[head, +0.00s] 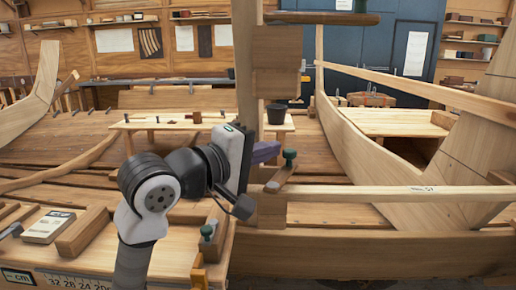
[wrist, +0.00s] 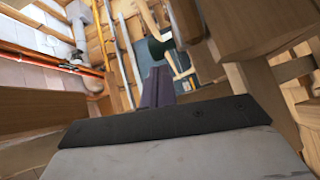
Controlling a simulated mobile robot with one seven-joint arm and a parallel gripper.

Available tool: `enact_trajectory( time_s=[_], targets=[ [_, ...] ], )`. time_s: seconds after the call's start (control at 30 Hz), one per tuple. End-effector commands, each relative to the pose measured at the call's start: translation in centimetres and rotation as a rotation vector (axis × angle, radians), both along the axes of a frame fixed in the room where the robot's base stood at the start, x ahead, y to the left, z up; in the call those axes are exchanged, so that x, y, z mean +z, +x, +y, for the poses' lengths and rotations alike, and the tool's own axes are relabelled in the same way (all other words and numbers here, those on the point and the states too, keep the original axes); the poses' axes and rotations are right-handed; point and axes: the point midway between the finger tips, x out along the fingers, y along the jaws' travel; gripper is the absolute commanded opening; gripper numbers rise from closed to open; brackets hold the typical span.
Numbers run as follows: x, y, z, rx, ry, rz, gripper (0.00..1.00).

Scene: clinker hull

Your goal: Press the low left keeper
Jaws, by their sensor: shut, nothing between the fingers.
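A small wooden keeper (head: 281,178) with a dark green knob (head: 289,157) sits at the left end of the light horizontal rail, beside the post. It slants up to the right. My gripper (head: 267,152) has purple fingers, shut and empty, pointing right just short of the green knob; a small gap seems to show. In the wrist view the shut fingers (wrist: 157,88) point at a dark green knob (wrist: 156,48) just beyond their tips. Contact cannot be told there. A second green knob (head: 206,231) stands lower left, at the bench's right end.
An upright wooden post (head: 247,60) and a wooden block (head: 276,83) stand close above my gripper. The light rail (head: 390,193) runs right from the post. A dark bucket (head: 277,113) stands behind. A bench with wooden blocks (head: 82,231) lies at lower left.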

Motion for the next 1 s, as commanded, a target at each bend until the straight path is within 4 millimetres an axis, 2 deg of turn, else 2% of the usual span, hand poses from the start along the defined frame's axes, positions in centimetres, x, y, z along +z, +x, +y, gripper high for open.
enact_trajectory(
  time_s=[0.37,1.0],
  targets=[
    [-0.1,0.04,-0.03,-0.01,-0.001,0.0,0.0],
    [-0.24,0.11,-0.95,-0.144,-0.001,0.002,0.0]
  ],
)
